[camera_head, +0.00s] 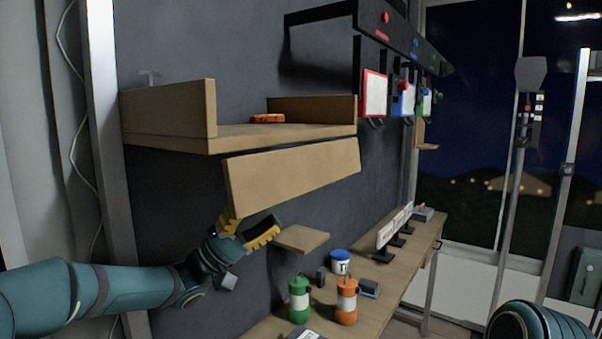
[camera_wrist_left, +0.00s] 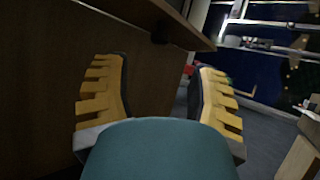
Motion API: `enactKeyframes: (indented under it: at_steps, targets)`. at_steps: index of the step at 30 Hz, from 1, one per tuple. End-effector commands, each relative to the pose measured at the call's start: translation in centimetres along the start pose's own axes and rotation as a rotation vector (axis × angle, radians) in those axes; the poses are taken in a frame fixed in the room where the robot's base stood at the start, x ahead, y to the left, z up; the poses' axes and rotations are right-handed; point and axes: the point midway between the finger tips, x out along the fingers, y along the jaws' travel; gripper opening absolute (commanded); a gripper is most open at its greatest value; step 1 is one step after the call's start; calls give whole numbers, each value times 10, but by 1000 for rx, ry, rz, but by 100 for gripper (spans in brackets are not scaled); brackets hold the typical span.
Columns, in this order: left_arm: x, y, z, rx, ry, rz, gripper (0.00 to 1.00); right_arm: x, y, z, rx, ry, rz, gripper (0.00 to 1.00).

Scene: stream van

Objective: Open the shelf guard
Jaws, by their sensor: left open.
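The shelf guard (camera_head: 292,174) is a plain wooden panel at the front of the wall shelf (camera_head: 190,145). It hangs below the shelf's front edge, tilted, and the shelf front above it is clear. My left gripper (camera_head: 248,231) is just below the guard's lower left part, with yellow-padded fingers open. I cannot tell whether it touches the guard. In the left wrist view the two fingers (camera_wrist_left: 160,95) are spread with nothing held between them. A brown wooden surface fills the left there; I cannot tell which board it is. My right gripper is not in view.
An orange object (camera_head: 267,118) lies on the shelf. A small wooden ledge (camera_head: 301,238) is right of my gripper. Below, a bench (camera_head: 408,262) holds a green bottle (camera_head: 299,300), an orange bottle (camera_head: 346,301) and a blue-lidded tub (camera_head: 340,262). Framed panels (camera_head: 374,94) hang further right.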

Motion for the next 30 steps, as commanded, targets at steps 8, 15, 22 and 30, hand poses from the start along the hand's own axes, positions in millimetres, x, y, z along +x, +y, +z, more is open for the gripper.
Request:
enactKeyframes:
  at_steps: [8,15,22,30]
  targets:
    - [58,1,0,1,-3,2,58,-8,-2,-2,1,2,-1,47]
    - [92,0,0,2,-1,1,58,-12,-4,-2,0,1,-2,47]
    - [103,0,0,2,0,0,58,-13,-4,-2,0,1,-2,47]
    - [103,0,0,2,0,0,54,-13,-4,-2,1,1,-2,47]
